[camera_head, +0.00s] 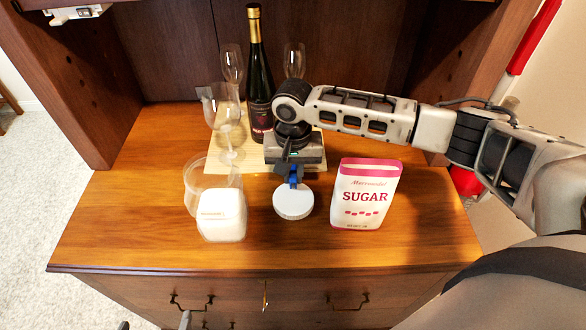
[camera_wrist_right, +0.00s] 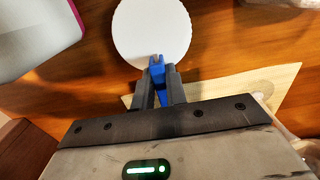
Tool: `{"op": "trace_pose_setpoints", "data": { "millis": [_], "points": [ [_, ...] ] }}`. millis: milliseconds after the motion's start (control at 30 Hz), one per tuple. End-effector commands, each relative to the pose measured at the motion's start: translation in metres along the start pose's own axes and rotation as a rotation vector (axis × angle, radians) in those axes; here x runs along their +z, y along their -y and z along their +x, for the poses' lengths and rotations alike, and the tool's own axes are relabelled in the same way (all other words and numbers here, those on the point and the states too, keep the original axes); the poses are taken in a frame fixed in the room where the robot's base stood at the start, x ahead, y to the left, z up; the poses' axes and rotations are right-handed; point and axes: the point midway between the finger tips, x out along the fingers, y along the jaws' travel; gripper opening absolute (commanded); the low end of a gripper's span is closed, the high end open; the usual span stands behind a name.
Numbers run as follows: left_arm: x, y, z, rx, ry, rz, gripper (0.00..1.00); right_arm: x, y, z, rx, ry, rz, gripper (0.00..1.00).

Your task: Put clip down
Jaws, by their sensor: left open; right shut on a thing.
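A blue clip (camera_head: 294,176) is held between the fingers of my right gripper (camera_head: 293,168), over the counter. In the right wrist view the clip (camera_wrist_right: 157,70) sticks out between the fingertips (camera_wrist_right: 158,85) and overlaps the edge of a round white lid-like disc (camera_wrist_right: 152,32). I cannot tell whether it touches the disc. The disc also shows in the head view (camera_head: 294,204), in front of my right gripper. Dark tips at the bottom edge of the head view appear to be my left gripper (camera_head: 155,322), open, low in front of the drawers. Most of it is out of frame.
A wine bottle (camera_head: 258,80) and several glasses stand behind on a pale board (camera_head: 222,167). The counter's front strip (camera_head: 300,246) is clear.

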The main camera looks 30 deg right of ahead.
Motion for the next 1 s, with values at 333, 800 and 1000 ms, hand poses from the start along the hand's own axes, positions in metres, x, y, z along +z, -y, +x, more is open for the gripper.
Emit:
{"op": "trace_pose_setpoints", "data": {
  "millis": [333,800,1000],
  "points": [
    [0.004,0.000,-0.001,-0.001,0.010,-0.001,0.98,0.000,0.000,0.004,-0.001,0.000,0.000,0.35],
    [0.006,0.000,0.000,-0.001,0.013,-0.005,0.98,-0.001,0.000,-0.032,-0.004,-0.003,-0.001,0.35],
    [0.003,0.000,-0.001,-0.001,0.009,-0.004,0.98,-0.001,0.001,-0.078,-0.004,-0.003,-0.001,0.35]
  ]
}}
